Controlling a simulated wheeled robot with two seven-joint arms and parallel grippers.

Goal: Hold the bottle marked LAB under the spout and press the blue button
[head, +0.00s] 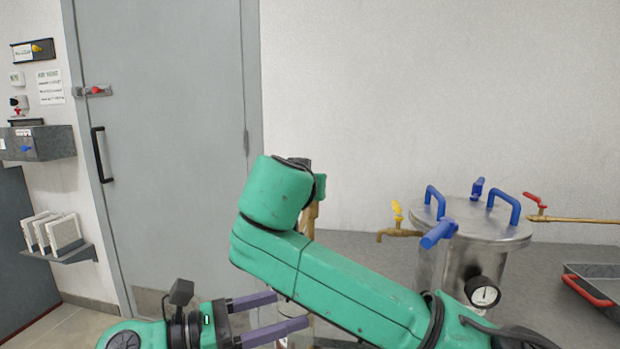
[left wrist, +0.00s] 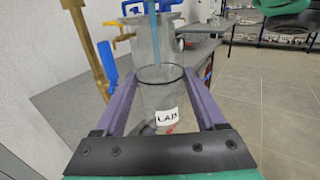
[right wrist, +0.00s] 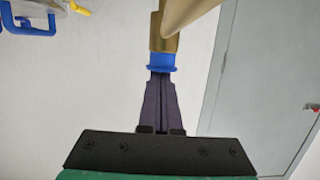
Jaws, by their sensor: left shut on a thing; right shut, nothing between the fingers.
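The clear bottle marked LAB (left wrist: 164,117) stands upright between the fingers of my left gripper (left wrist: 164,112), which is shut on it. In the head view the left gripper (head: 283,315) is low in the middle, and my right arm hides much of the bottle. In the left wrist view a light blue vertical streak, looking like liquid, comes down into the bottle mouth. The spout itself is out of that view. My right gripper (right wrist: 161,100) is shut and empty. Its fingertips are at the blue button (right wrist: 161,62) beneath a brass fitting (right wrist: 167,30), seemingly touching it.
A metal pot (head: 470,245) with blue handles, a gauge and a yellow-handled tap (head: 398,225) stands on the grey counter (head: 350,245), right. A brass pipe (left wrist: 88,50) is close left of the bottle. A grey door (head: 170,120) is behind.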

